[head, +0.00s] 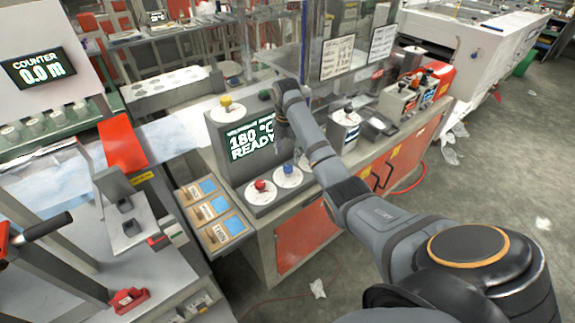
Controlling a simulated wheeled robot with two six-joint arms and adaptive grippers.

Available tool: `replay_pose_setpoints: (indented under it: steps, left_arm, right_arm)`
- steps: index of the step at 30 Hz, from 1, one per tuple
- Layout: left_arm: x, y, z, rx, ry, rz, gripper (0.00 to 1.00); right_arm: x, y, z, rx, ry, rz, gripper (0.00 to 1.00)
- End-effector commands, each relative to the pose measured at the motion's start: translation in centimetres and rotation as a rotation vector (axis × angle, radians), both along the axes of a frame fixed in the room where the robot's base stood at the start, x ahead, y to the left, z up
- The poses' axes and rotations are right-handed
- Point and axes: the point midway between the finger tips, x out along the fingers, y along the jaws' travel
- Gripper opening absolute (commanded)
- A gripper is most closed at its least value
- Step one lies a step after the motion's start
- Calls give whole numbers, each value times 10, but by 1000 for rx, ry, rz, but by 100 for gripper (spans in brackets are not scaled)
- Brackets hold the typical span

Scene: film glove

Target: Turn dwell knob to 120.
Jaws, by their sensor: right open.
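A grey control box (222,150) stands on the bench in the middle of the head view. Its screen (252,139) reads 180 °C READY. A yellow knob (226,102) sits on its top. A red knob (260,186) and a blue knob (288,169) sit on white round dials on its lower ledge. I cannot read their labels, so I cannot tell which is the dwell knob. My right gripper (284,138) is open beside the screen's right edge, above the blue knob. It partly hides the box's right side. My left gripper is not in view.
Labelled trays with blue patches (208,210) lie left of the box. A red-and-grey machine (125,145) and a counter display (40,68) reading 0.0 m stand further left. A small metal unit (344,130) and paper signs (338,57) are behind my right arm.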

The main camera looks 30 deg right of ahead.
Motion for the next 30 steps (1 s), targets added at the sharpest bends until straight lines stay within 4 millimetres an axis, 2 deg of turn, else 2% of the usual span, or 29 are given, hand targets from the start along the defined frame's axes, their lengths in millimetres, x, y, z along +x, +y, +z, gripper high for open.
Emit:
replay_pose_setpoints:
  steps: [1,3,6,10,14,24,30]
  left_arm:
    - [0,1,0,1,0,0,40]
    - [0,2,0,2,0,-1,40]
    - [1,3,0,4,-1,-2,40]
    - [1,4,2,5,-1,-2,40]
    - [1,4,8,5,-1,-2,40]
    - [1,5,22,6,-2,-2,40]
    - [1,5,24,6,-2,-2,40]
  right_arm:
    - [6,-5,14,14,9,56,58]
    - [10,-8,24,27,18,120,58]
    - [11,-9,29,36,24,156,58]
    - [11,-9,26,36,25,159,58]
    - [11,-9,10,36,27,158,58]
    - [11,-9,-59,35,26,156,58]
    - [11,-9,-75,34,23,156,58]
